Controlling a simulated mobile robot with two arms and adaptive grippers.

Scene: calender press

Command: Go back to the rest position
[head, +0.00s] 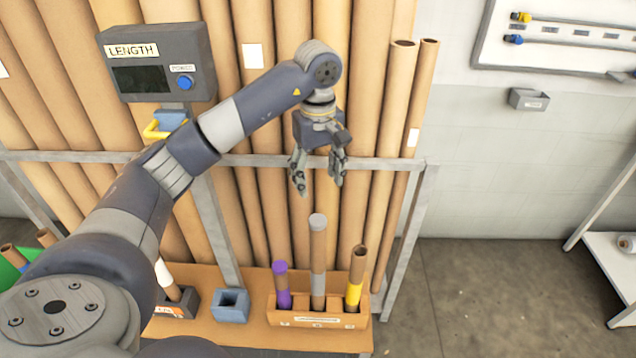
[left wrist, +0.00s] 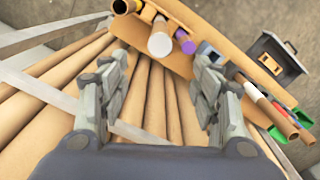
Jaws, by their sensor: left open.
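My left gripper (head: 318,188) hangs open and empty, fingers pointing down, in the middle of the head view. It is above the tube with the grey cap (head: 318,250), apart from it. In the left wrist view the two open fingers (left wrist: 165,85) have nothing between them. The grey-capped tube stands in a wooden holder (head: 285,318) between a purple-capped tube (head: 281,284) and a tube with a yellow band (head: 355,280). These tubes also show at the top of the left wrist view, the pale round cap (left wrist: 160,42) nearest. My right gripper is not in view.
Tall brown tubes (head: 365,120) lean behind a grey metal rail (head: 385,163) close behind the gripper. A LENGTH box (head: 158,62) with a blue button stands at the left.

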